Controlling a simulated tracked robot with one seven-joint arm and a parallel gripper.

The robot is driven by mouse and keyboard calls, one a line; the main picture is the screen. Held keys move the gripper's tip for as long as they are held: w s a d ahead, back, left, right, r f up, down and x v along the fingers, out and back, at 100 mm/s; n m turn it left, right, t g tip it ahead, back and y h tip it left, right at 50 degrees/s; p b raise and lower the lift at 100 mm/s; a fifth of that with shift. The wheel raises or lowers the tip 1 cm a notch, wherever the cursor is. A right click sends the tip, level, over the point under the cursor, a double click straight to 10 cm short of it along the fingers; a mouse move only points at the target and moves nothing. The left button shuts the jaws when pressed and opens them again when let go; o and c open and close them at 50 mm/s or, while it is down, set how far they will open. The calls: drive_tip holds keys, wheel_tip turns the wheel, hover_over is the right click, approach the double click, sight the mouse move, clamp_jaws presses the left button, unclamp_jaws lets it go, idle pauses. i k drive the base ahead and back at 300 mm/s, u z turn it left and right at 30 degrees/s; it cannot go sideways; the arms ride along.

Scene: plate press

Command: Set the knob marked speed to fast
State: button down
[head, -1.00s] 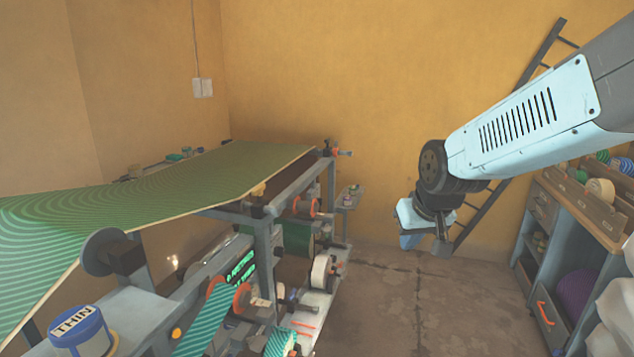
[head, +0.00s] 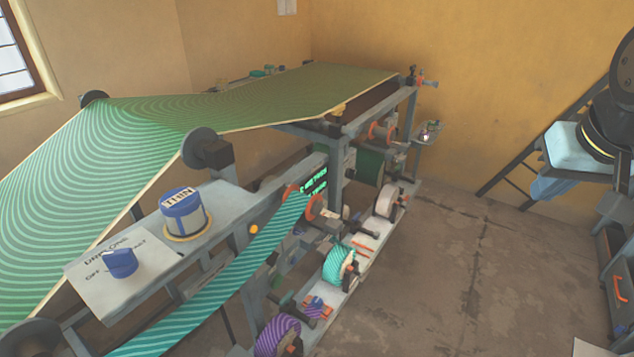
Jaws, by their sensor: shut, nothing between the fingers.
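A blue knob (head: 120,262) sits on a pale control plate (head: 93,280) at the lower left of the press. I cannot tell which mark the knob points to, and I make out no word "speed". A blue and white pot-like part (head: 185,214) marked "THIN" stands to the right of the plate.
The press carries a green striped sheet (head: 265,98) over rollers, with a teal striped band (head: 235,275) below. Several rolls sit on its lower shelf. Bare floor (head: 455,265) lies between the press and a dark ladder (head: 510,172) by the wall.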

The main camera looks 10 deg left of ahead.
sight(296, 231)
drive_tip(key=z, duration=1.05)
drive_tip(key=i, duration=0.1)
drive_tip(key=u, duration=2.55)
drive_tip(key=k, duration=0.8)
drive_tip(key=z, duration=0.15)
drive_tip(key=i, duration=0.95)
drive_tip(key=z, duration=0.05)
